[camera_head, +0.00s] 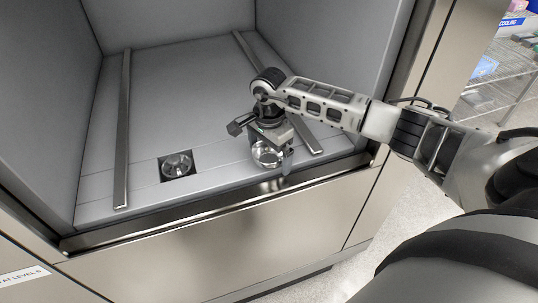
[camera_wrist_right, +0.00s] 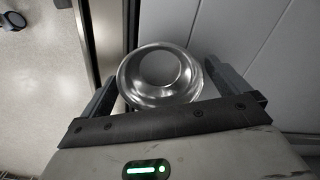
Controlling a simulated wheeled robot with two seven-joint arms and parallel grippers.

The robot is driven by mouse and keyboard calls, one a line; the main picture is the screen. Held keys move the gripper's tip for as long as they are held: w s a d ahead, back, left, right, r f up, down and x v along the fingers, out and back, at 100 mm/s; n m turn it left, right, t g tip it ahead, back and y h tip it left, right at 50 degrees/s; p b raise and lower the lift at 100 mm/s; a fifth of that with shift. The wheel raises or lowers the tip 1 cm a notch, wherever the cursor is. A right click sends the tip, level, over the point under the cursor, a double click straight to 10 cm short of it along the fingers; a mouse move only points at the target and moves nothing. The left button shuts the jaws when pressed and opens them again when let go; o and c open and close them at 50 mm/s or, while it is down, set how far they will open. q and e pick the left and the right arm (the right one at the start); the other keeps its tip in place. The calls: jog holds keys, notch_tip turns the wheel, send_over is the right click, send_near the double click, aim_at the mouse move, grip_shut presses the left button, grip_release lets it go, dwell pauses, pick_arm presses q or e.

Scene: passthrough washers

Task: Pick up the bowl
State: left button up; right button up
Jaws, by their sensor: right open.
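A shiny round metal bowl (camera_head: 266,155) sits near the front edge of the grey chamber floor, right of the middle. My right gripper (camera_head: 264,148) reaches down over it from above. In the right wrist view, the bowl (camera_wrist_right: 160,76) lies between the two dark fingers of the open gripper (camera_wrist_right: 160,82). One finger is on each side of its rim; whether either touches it I cannot tell. The gripper and wrist hide part of the bowl in the head view. My left gripper is not in view.
The chamber has grey walls and two metal rails, left (camera_head: 123,130) and right (camera_head: 300,134). A dark square recess with a round metal fitting (camera_head: 177,166) is in the floor, left of the bowl. A metal front sill (camera_head: 215,203) borders the opening. Wire shelving (camera_head: 497,88) stands outside at the right.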

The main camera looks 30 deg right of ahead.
jog(key=c, duration=0.9)
jog(key=shift+c, duration=0.2)
jog(key=shift+r, duration=0.15)
